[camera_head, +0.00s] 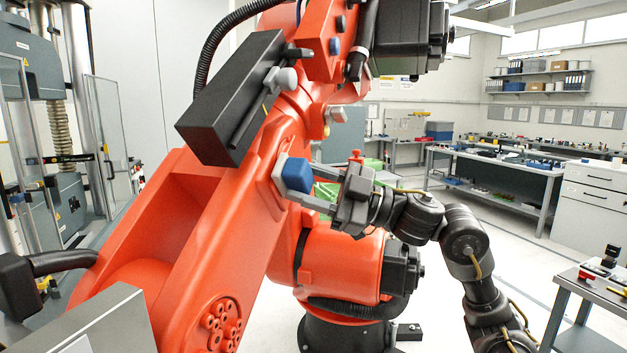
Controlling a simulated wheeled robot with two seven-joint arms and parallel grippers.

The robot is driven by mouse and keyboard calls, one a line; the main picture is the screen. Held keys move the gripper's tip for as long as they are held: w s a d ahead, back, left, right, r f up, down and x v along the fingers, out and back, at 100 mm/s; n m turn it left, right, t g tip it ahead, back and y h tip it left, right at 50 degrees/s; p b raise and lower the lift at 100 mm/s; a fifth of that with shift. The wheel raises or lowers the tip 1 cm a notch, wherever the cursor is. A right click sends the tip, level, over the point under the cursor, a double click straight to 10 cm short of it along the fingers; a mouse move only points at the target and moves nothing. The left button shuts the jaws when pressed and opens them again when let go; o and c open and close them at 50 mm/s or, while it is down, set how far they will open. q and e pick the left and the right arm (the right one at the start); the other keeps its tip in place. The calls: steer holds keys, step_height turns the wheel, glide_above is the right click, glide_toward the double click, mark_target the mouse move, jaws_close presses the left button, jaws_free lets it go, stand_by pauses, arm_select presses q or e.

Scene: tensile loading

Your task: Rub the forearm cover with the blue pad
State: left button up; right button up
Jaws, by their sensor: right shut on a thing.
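My right gripper (303,182) comes in from the right and is shut on the blue pad (297,175), a small blue block with a pale grey-white face on its left. The pad is held against or very close to the side of the big orange robot arm; I cannot tell for certain whether it touches. The orange cover (262,190) on this arm is a smooth raised panel just left of the pad, and the pad hides part of its edge. My left gripper is not in view.
A black box (230,100) and black cables are mounted on the orange arm above the pad. The arm's orange and black base (345,265) stands below my gripper. A testing machine (50,130) stands at left.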

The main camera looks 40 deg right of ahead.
stand_by(0.3)
steer(key=shift+s+d+f+b, duration=0.1)
steer(key=shift+s+f+b, duration=0.1)
steer(key=shift+b, duration=0.2)
steer(key=s+d+b, duration=0.2)
steer(key=s, duration=0.1)
steer(key=shift+s+b, duration=0.15)
steer(key=shift+b, duration=0.2)
steer(key=shift+s+d+b, duration=0.3)
steer(key=shift+s+b, duration=0.1)
steer(key=shift+s, duration=0.1)
steer(key=shift+s+r, duration=0.2)
steer(key=shift+r, duration=0.05)
steer(key=shift+d+f, duration=0.1)
